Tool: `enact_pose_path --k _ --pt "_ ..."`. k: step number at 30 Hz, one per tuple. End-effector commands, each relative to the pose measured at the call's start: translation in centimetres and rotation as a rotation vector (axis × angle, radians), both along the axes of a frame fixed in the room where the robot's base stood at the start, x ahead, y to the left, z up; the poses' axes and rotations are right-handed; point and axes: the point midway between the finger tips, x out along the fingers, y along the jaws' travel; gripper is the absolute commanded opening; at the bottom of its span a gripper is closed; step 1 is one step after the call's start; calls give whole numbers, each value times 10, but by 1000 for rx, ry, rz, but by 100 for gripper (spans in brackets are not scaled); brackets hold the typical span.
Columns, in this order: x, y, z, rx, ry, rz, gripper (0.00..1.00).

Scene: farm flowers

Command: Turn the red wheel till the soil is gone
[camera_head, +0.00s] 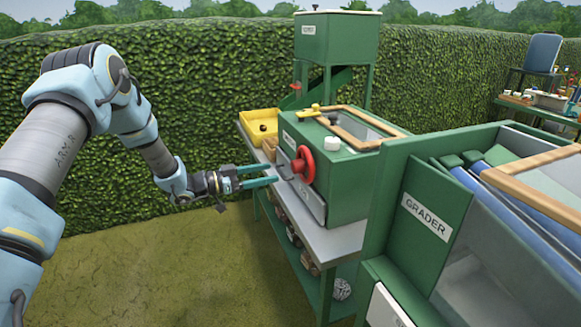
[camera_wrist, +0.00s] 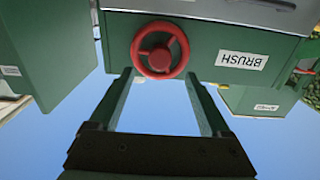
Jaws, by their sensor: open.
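The red wheel (camera_head: 303,164) is mounted on the front of a green box machine (camera_head: 340,185) standing on a grey bench. In the wrist view the wheel (camera_wrist: 160,50) shows as a red ring with a hub and spokes, beside a white label reading BRUSH (camera_wrist: 242,60). My gripper (camera_head: 274,175) points at the wheel from the left, its two teal fingers apart. In the wrist view my gripper (camera_wrist: 160,75) is open, with its fingertips either side of the wheel's lower part. Whether they touch it I cannot tell. No soil is clearly visible.
A green machine labelled GRADER (camera_head: 425,217) stands close at right. A yellow tray (camera_head: 258,126) is on the bench's far end, below a green hopper (camera_head: 337,40). A hedge (camera_head: 200,60) runs behind. The grass (camera_head: 160,270) left of the bench is clear.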

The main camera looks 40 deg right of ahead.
Motion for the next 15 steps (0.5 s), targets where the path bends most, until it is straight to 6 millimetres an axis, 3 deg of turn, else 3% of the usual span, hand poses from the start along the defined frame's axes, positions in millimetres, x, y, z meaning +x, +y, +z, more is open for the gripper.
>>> enact_pose_path --k 9,15 --pt "-22 -54 2 1 0 0 81" --pt "-28 -71 1 1 0 1 81"
